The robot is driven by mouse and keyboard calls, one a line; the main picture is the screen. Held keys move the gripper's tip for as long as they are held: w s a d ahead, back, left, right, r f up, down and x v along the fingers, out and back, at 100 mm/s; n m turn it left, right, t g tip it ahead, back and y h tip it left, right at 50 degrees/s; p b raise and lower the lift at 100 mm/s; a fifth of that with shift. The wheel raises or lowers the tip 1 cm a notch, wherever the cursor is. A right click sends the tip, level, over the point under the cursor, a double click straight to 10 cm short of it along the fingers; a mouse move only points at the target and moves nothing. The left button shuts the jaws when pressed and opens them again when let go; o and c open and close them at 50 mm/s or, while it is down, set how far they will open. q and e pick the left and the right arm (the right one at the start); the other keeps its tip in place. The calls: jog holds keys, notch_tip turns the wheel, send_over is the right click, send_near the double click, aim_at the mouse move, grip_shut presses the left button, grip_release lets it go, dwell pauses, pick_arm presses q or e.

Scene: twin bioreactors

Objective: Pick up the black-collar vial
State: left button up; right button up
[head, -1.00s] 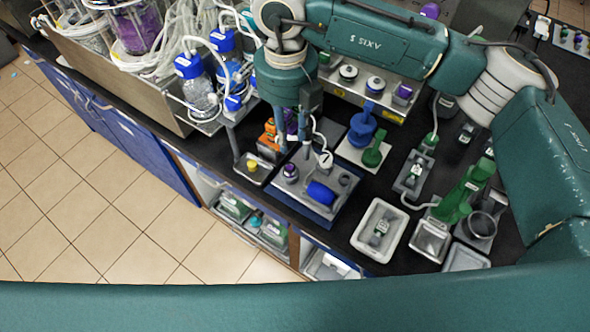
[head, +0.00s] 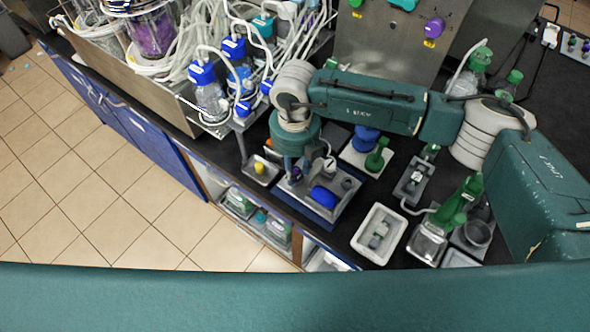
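My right gripper (head: 296,176) points down over the left part of a grey tray on a blue base (head: 333,208). A small vial with a purple top (head: 296,173) stands on that tray, partly hidden between or behind the fingers. I cannot tell whether the fingers touch it or are closed on it. A white-topped piece (head: 330,165) stands to the right on the tray. No black collar can be made out clearly at this size, so I cannot confirm which one is the black-collar vial. My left gripper is not in view.
A blue cylinder (head: 323,196) lies on the tray's front. A small holder with a yellow cap (head: 259,168) is to the left, a white bin (head: 379,233) to the right. Blue-capped bottles (head: 207,92) and tubing stand behind left. A green-capped stand (head: 375,160) is behind right.

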jog(key=c, duration=0.7)
jog(key=shift+c, duration=0.2)
